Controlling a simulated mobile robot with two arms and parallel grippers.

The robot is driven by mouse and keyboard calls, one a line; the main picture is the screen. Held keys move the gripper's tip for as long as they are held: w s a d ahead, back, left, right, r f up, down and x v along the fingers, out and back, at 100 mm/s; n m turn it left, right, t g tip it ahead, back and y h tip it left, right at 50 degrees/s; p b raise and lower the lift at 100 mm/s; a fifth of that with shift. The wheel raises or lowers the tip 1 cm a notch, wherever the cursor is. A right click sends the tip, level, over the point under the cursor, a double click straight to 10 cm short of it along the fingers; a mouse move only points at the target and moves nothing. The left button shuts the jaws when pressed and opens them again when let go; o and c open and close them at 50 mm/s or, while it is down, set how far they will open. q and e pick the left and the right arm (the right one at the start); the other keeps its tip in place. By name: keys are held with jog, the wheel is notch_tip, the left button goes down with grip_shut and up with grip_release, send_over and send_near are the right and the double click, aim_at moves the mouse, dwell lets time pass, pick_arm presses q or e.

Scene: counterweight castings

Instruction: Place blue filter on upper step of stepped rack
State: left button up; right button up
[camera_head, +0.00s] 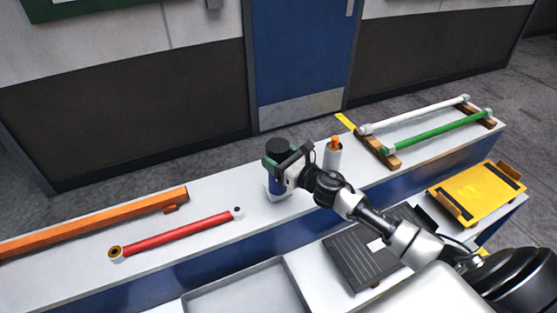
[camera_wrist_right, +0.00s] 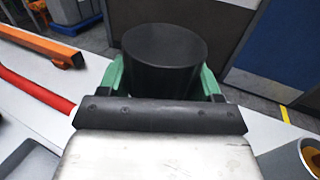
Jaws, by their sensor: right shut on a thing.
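The blue filter (camera_head: 276,186) has a black top and a pale base. It stands upright at the white upper step of what looks like the stepped rack (camera_head: 235,247), a long two-level white stand with a blue riser. My right gripper (camera_head: 281,162) is shut on the filter near its top, with green fingers on both sides. In the right wrist view the black top of the filter (camera_wrist_right: 163,58) fills the space between the fingers. I cannot tell whether its base touches the surface. My left gripper is not in view.
A grey canister with an orange top (camera_head: 333,155) stands close right of the filter. A red cylinder (camera_head: 180,235) and an orange beam (camera_head: 95,222) lie to the left. White (camera_head: 415,114) and green (camera_head: 437,131) rods lie right. A yellow plate (camera_head: 478,193) and dark ribbed tray (camera_head: 360,262) sit lower.

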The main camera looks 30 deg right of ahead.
jog(key=shift+f, duration=0.6)
jog(key=o, duration=1.1)
jog(key=shift+f, duration=0.2)
jog(key=o, duration=0.5)
jog(key=shift+r, duration=0.1)
